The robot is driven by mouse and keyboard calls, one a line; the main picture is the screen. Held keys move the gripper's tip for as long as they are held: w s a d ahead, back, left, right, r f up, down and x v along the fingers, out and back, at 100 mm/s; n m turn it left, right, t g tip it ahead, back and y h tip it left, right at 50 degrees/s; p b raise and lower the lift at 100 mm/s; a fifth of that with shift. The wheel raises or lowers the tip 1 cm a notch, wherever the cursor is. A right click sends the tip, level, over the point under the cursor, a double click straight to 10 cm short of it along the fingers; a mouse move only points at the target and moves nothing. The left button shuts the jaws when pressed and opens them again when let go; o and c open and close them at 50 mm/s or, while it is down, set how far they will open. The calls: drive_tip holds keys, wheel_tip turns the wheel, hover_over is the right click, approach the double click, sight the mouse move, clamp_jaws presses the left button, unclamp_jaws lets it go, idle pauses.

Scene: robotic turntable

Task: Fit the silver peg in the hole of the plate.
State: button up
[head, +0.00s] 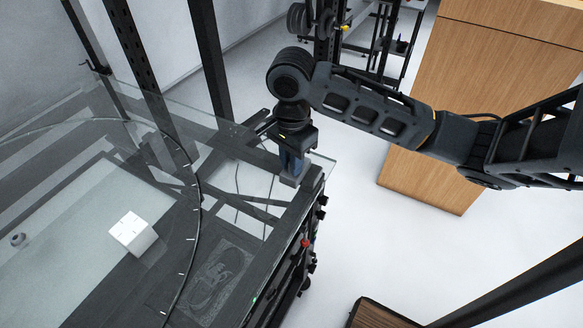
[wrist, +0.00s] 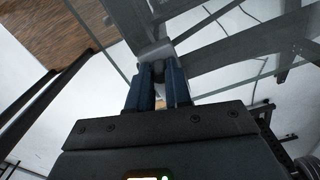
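My gripper (head: 291,166) points down over the near right corner of the glass table. Its two blue fingers (wrist: 164,84) stand a narrow gap apart. A small grey piece (wrist: 157,68) shows between the fingertips and may be the silver peg; its lower end is hidden. A light grey block (head: 291,180) lies directly under the fingertips, and it also shows just beyond them in the wrist view (wrist: 154,48). I cannot tell whether the block is the plate, and no hole shows. Contact between piece and block cannot be made out.
A white cube (head: 132,234) sits on the glass table (head: 90,215), with a small grey round thing (head: 18,240) farther left. Dark upright posts (head: 210,60) stand at the table's back. A wooden cabinet (head: 480,90) is behind my arm.

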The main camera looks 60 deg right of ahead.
clamp_jaws()
drive_tip(key=shift+r, duration=0.1)
